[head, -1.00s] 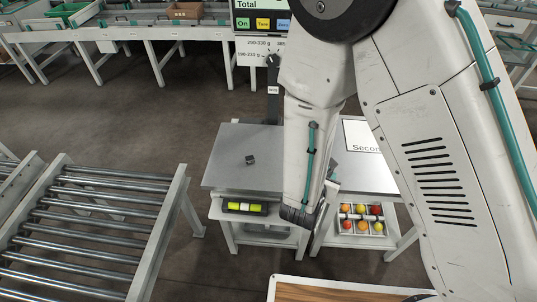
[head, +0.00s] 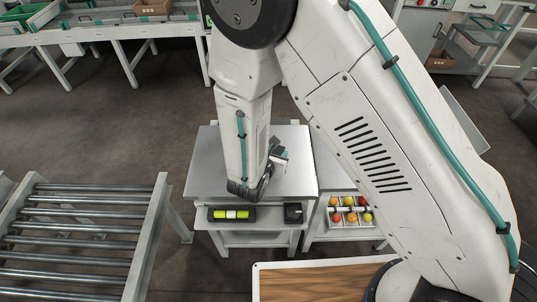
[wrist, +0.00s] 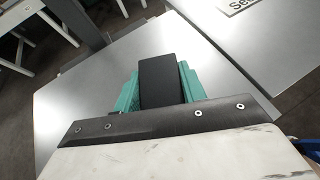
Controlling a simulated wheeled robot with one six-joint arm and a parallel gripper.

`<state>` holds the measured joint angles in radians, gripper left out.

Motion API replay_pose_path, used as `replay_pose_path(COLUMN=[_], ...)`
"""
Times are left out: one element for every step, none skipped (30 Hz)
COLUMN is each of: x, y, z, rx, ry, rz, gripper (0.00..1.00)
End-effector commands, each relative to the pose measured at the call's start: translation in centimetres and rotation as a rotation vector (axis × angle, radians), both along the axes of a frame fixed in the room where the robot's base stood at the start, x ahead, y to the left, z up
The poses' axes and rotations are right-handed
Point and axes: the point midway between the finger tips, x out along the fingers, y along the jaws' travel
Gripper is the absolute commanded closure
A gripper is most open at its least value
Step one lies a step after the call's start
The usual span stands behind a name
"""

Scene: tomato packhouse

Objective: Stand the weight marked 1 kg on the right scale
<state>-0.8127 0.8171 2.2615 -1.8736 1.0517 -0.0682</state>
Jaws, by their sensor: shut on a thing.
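My gripper (wrist: 160,88) is shut on a dark block (wrist: 161,74), which sits between its teal fingers in the wrist view. No mark on the block can be read. Below it is a smooth grey metal plate (wrist: 85,90). In the head view my wrist is over a stand with a grey metal plate (head: 205,168), and my arm hides the middle of the plate. The held block cannot be made out in the head view. I cannot tell whether it touches the plate. No 1 kg mark shows, and I cannot tell which scale this plate belongs to.
A yellow-green and black strip (head: 231,214) and a black box (head: 293,213) are at the stand's front. A tray of tomatoes (head: 349,229) is to the right. A roller conveyor (head: 84,230) stands left, a wood-topped surface (head: 310,283) in front.

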Motion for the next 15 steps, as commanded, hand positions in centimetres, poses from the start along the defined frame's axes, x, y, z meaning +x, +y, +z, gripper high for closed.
replay_pose_path(x=[0.1, 0.2, 0.3, 0.4, 0.5, 0.6, 0.8, 0.7, 0.6, 0.6, 0.6, 0.6, 0.6, 0.6, 0.7], y=[0.0, 0.0, 0.0, 0.1, 0.1, 0.3, 0.4, 0.3, 0.3, 0.3, 0.3, 0.3, 0.3, 0.3, 0.3], z=[0.1, 0.1, 0.0, 0.0, 0.0, 0.0, -0.1, -0.6, -1.2, -1.6, -2.0, -2.6, -2.9, -3.2, -3.4], rx=[0.000, 0.000, 0.000, 0.001, 0.000, 0.001, 0.001, -0.001, -0.002, -0.001, -0.001, -0.002, -0.001, -0.001, 0.000], ry=[-0.002, -0.002, -0.002, -0.002, -0.002, -0.003, -0.003, -0.001, 0.000, 0.001, 0.001, 0.001, 0.001, -0.001, -0.001], rz=[-0.002, -0.003, -0.004, -0.005, -0.006, -0.008, -0.008, -0.008, -0.007, -0.007, -0.007, -0.007, -0.007, -0.008, -0.008], gripper=[1.00, 1.00, 1.00, 1.00, 1.00, 1.00, 1.00, 1.00, 1.00, 1.00, 1.00, 1.00, 1.00, 1.00, 1.00])
